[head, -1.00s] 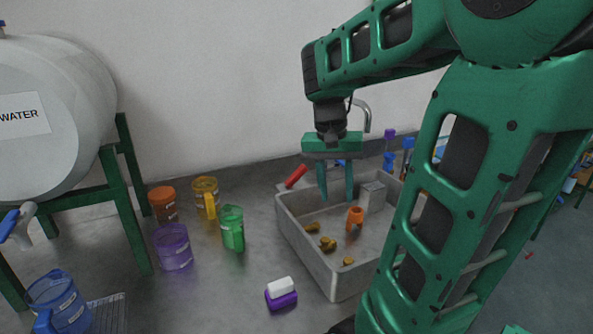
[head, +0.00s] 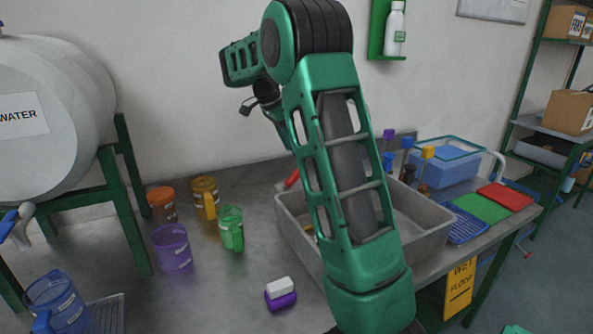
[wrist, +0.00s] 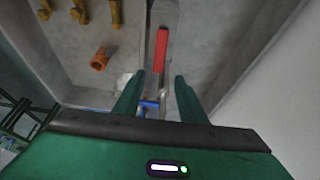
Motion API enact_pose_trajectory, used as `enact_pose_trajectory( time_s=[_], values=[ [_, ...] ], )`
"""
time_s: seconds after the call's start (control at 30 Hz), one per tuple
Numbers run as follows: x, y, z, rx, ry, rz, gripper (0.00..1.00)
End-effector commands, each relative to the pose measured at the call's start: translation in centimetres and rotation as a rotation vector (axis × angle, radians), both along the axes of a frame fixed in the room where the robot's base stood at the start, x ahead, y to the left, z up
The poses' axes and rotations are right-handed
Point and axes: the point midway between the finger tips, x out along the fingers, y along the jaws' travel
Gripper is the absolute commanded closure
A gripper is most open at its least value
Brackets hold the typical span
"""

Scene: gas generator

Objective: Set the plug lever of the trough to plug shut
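The grey trough (head: 425,214) stands on the table, partly hidden behind my arm in the head view. Its red plug lever (head: 292,178) shows at the back left corner. In the wrist view the red lever (wrist: 161,49) lies lengthwise on the pale grey rim strip, ahead of my gripper (wrist: 156,88). The two green fingers are apart, with no object seen held between them. The lever lines up with the gap between them; I cannot tell the distance. In the head view my arm hides the fingers.
In the wrist view an orange piece (wrist: 100,59) and several yellow pieces lie in the trough. Coloured jugs, including a green one (head: 231,229), stand left of it. A purple-and-white block (head: 281,294) lies in front. The wall rises close behind.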

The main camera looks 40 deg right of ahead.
Motion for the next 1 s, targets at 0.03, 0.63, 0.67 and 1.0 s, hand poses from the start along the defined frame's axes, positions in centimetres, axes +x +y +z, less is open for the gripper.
enact_pose_trajectory(
  time_s=[0.03, 0.63, 0.67, 1.0],
  values=[
    [-0.2, -0.4, -0.7, 0.002, 0.003, -0.002, 0.62],
    [-1.0, -3.3, -8.4, 0.002, 0.002, 0.002, 0.62],
    [-1.0, -3.4, -8.6, 0.001, 0.001, 0.003, 0.62],
    [-1.0, -3.4, -8.7, 0.001, 0.001, 0.003, 0.67]
  ],
)
